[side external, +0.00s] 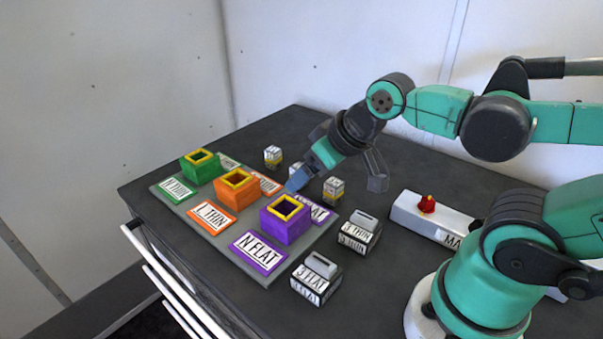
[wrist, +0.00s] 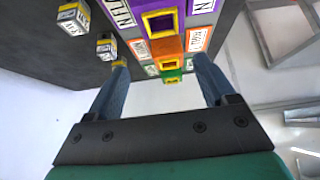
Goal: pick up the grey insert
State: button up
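No single piece stands out clearly as the grey insert. Three small cubes with pale labelled tops and yellow lower parts stand on the dark table: a far one (side external: 272,155), a partly hidden one (side external: 295,170) and a near one (side external: 333,190). They also show at the left of the wrist view (wrist: 72,17).
A grey board carries a green holder (side external: 200,166), an orange holder (side external: 236,188) and a purple holder (side external: 286,219), each with a yellow rim, and label plates. A pale box with a red knob (side external: 427,204) stands at right. White walls rise behind the table.

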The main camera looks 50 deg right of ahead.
jog(key=g, duration=0.3)
send_near(273, 150)
jog(key=shift+n, duration=0.4)
jog(key=x, duration=0.5)
jog(key=shift+w+d+f, duration=0.15)
jog(key=shift+w+f, duration=0.1)
jog(key=shift+f, duration=0.35)
jog(key=shift+x, duration=2.45)
